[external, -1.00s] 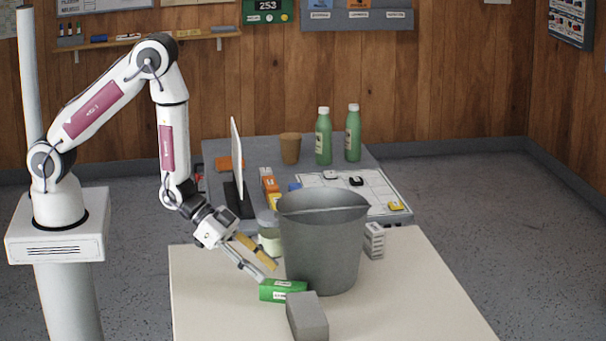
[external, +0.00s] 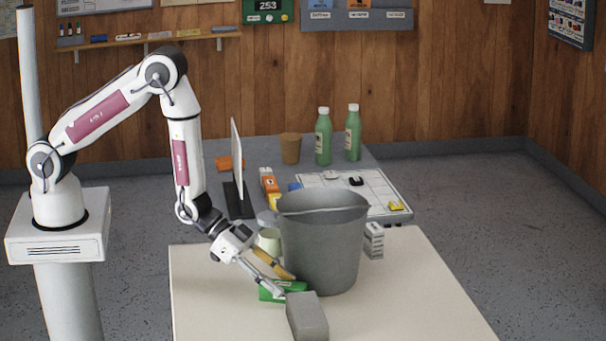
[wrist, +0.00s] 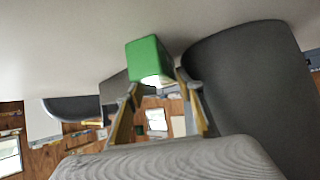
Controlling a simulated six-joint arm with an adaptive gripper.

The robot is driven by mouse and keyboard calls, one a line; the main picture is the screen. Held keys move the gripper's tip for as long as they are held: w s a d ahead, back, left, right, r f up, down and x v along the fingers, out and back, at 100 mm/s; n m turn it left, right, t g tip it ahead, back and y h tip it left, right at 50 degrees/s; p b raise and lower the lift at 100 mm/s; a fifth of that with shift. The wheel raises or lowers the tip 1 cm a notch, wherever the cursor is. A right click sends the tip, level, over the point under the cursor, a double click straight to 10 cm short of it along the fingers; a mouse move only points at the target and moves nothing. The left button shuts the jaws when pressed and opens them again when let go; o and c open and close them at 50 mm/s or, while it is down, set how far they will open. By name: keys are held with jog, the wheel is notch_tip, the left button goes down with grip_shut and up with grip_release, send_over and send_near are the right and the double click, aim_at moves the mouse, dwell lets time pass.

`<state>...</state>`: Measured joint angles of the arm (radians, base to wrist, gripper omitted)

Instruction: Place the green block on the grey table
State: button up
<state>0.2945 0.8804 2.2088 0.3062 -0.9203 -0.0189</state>
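The green block (external: 272,291) lies on the pale front table, left of the bucket; my fingers partly cover it in the external view. In the wrist view the green block (wrist: 148,58) is at the fingertips. My gripper (external: 283,285) is open and points down at a slant over the block. In the wrist view the fingers of my gripper (wrist: 160,90) are spread, one towards each side of the block; I cannot tell whether they touch it. The grey table (external: 265,150) stands behind the pale one and bears several things.
A grey bucket (external: 323,245) stands close right of my gripper. A grey box (external: 307,317) lies in front of the block. The grey table bears a thin upright panel (external: 237,160), bottles (external: 323,138), a brown cup (external: 290,148) and a whiteboard (external: 370,185).

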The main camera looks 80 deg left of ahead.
dwell(0.3)
grip_shut()
jog(key=shift+s, duration=0.1)
jog(key=shift+s+d+r, duration=0.3)
jog(key=shift+r, duration=3.35)
jog(key=s+d, duration=0.5)
jog(key=s, duration=0.3)
jog(key=s+d, duration=0.5)
jog(key=s, duration=0.3)
jog(key=shift+d, duration=0.25)
jog(key=shift+f, duration=0.1)
